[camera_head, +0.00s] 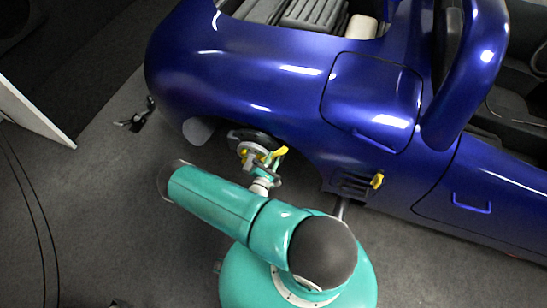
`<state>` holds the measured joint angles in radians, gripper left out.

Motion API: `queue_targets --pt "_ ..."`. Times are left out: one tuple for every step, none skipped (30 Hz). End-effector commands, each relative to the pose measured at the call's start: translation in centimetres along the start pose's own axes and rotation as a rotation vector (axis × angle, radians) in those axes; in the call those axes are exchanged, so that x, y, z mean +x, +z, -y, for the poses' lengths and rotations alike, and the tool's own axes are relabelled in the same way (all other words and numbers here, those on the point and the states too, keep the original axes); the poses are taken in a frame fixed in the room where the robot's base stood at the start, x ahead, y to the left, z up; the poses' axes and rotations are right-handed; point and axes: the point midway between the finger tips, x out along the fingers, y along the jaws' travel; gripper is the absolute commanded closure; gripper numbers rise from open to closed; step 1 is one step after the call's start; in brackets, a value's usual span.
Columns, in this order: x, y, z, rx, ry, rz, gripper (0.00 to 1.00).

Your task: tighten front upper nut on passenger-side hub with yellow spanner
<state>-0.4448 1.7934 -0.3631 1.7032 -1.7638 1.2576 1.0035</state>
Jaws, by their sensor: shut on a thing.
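The hub (256,146) sits in the wheel arch of the blue car, with a dark disc behind a pale metal face. The yellow spanner (279,152) shows as a short yellow piece at the hub's right side. My gripper (268,166) is at the hub's front, below the yellow piece, and is shut on the spanner. The fingers are small here and partly overlap the hub. The front upper nut is too small to make out, so I cannot tell whether the spanner is seated on it.
The blue car (240,75) fills the upper right. A yellow item (377,181) sits at a dark opening in its side. A small black object (137,118) lies on the grey floor at left. A white panel edge (38,112) stands farther left. The floor between is clear.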

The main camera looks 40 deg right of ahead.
Motion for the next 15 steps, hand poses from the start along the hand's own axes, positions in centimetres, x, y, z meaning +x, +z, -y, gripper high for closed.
queue_targets --pt "-0.2 0.0 -0.1 0.000 0.001 0.000 1.00" --pt "-0.4 0.0 -0.1 0.000 0.001 0.000 1.00" --pt "-0.6 0.0 0.0 0.000 0.001 0.000 1.00" --pt "-0.7 0.0 0.0 0.000 0.001 0.000 1.00" --pt "-0.9 0.0 0.0 0.000 0.001 0.000 1.00" --pt "-1.0 0.0 0.0 0.000 0.001 0.000 1.00" --pt "-1.2 0.0 0.0 0.000 0.000 0.001 1.00" --pt "-1.3 0.0 0.0 0.000 0.000 0.001 1.00" --pt "-1.5 0.0 0.0 0.000 0.000 0.001 1.00" --pt "-1.6 0.0 0.0 0.000 0.001 0.001 1.00" --pt "-1.7 0.0 0.0 0.000 0.001 0.000 1.00" --pt "-1.9 0.0 0.0 0.000 0.001 0.000 1.00" --pt "-2.0 0.0 -0.1 0.000 0.001 0.000 1.00" --pt "-2.2 0.0 -0.1 0.000 0.001 0.000 1.00" --pt "-2.4 0.0 -0.1 0.000 0.001 -0.001 1.00"
